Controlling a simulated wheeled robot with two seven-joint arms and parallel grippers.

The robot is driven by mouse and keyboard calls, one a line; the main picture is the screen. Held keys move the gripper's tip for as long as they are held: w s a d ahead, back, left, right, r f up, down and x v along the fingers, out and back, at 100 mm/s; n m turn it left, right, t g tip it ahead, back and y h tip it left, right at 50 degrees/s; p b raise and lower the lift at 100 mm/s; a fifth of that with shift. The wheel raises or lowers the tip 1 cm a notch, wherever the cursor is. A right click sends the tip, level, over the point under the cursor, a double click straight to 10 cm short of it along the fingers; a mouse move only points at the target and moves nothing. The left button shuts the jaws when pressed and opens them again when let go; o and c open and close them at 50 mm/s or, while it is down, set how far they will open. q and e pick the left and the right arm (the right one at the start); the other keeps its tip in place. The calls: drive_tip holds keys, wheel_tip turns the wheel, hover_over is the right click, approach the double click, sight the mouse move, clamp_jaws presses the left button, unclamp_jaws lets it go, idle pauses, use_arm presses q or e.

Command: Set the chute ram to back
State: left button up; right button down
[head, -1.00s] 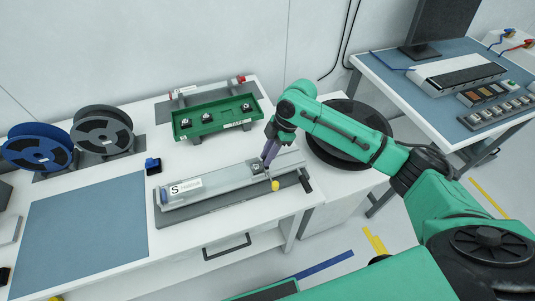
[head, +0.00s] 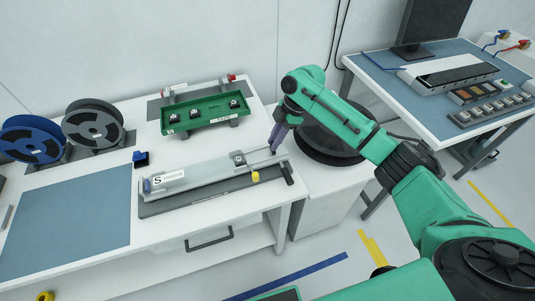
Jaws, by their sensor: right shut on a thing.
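The chute (head: 205,178) is a long, pale grey channel with an "S" label, lying on the white bench. My right gripper (head: 273,150) points down at the chute's far right end. It is shut on a small part there, which I take to be the chute ram; the fingers hide most of it. My left gripper is not in view.
A green tray (head: 207,115) with several dark parts stands behind the chute. Blue and dark reels (head: 94,129) and a blue mat (head: 70,220) are to the left. A round black disc (head: 325,146) lies right of the gripper, behind my arm.

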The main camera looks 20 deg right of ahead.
sight(280, 149)
drive_tip(key=shift+d+f, duration=0.2)
drive_tip(key=shift+d, duration=0.95)
drive_tip(key=shift+w+d, duration=0.15)
drive_tip(key=shift+d, duration=0.45)
drive_tip(key=shift+r, duration=0.15)
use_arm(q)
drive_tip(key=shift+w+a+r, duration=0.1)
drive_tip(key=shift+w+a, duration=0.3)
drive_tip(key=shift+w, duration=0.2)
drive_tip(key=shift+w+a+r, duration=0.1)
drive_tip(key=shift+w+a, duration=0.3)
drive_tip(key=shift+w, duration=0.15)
use_arm(e)
drive_tip(key=shift+d, duration=0.15)
drive_tip(key=c, duration=0.8)
unclamp_jaws()
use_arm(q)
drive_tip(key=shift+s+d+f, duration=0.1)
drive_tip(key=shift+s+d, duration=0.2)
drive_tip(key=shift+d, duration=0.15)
use_arm(e)
drive_tip(key=shift+o, duration=0.2)
drive_tip(key=shift+d, duration=0.15)
